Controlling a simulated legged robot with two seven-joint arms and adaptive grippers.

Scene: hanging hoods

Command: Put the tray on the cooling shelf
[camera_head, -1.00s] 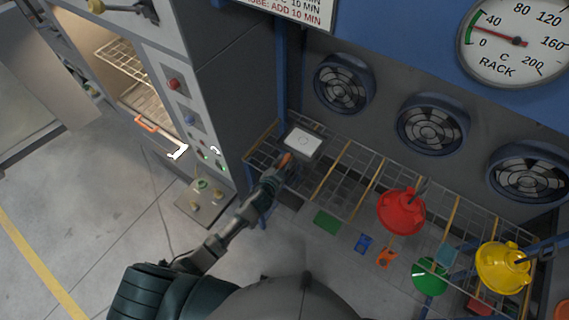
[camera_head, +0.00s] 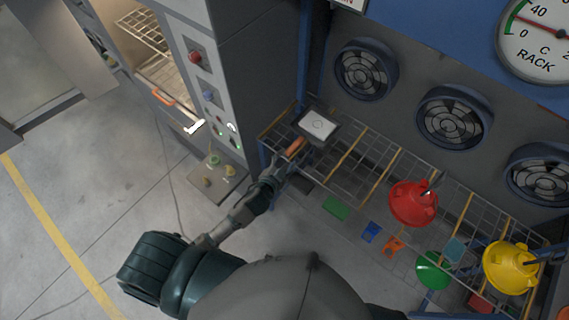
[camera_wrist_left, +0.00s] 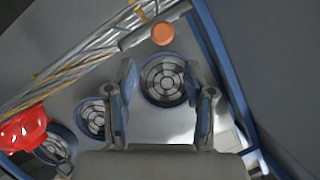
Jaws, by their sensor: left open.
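The tray (camera_head: 317,124), a small dark square with a pale sheet on top, rests on the left end of the wire cooling shelf (camera_head: 347,160). Its orange handle (camera_head: 294,146) points toward my left gripper (camera_head: 279,172). That gripper is open and empty, just short of the handle, with a small gap. In the left wrist view, the fingers (camera_wrist_left: 165,92) are spread apart. My right gripper is out of view.
Red (camera_head: 413,203) and yellow (camera_head: 510,267) hoods hang over the shelf to the right. Round fans (camera_head: 365,69) line the wall behind.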

